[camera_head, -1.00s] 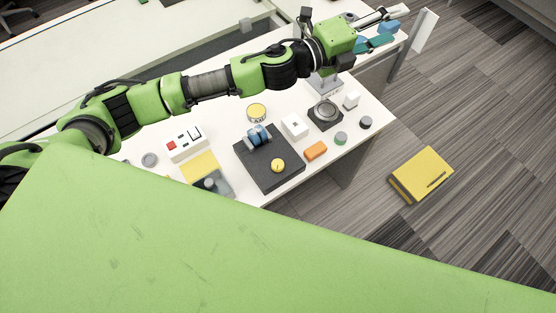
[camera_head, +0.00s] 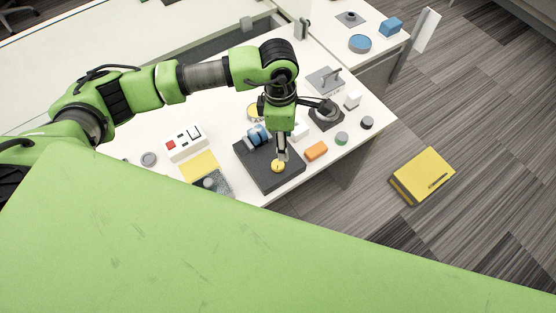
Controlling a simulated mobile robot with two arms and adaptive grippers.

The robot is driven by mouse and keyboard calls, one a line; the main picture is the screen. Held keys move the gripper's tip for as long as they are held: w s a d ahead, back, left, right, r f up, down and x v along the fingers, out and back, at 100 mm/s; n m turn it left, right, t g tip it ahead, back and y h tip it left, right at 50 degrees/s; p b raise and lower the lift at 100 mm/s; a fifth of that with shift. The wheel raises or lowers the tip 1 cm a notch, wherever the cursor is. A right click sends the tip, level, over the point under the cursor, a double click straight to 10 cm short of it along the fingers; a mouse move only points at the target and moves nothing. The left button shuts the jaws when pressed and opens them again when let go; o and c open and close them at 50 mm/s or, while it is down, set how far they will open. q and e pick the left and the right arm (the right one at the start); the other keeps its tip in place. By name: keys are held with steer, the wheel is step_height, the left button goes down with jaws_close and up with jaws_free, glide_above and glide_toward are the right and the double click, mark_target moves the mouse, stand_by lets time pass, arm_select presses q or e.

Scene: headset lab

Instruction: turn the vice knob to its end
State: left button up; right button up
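The vice is a dark square base (camera_head: 262,177) on the white table, with blue jaw parts (camera_head: 258,133) at its back. Its round yellow knob (camera_head: 278,167) is near the front right of the base. My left gripper (camera_head: 282,154) points down right at the knob, its fingertips at the knob's upper edge in the picture. I cannot tell whether it touches the knob or how far its fingers are apart. My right gripper is not in view.
An orange block (camera_head: 316,151) lies just right of the vice. A white cube, partly hidden by my arm, is behind it. A white switch box (camera_head: 185,142) and a yellow pad (camera_head: 200,165) are to the left. A yellow case (camera_head: 422,175) lies on the floor.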

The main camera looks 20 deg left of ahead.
mark_target(278, 164)
arm_select(q)
steer(key=shift+y, duration=0.5)
steer(key=f+p, duration=0.1)
steer(key=f, duration=0.3)
steer(key=a+f+p, duration=0.1)
steer(key=f, duration=0.3)
steer(key=f+p, duration=0.1)
steer(key=f, duration=0.3)
steer(key=shift+w+a+f+p, duration=0.2)
steer(key=shift+a+f+p, duration=0.2)
steer(key=shift+f, duration=0.55)
steer(key=c, duration=1.1)
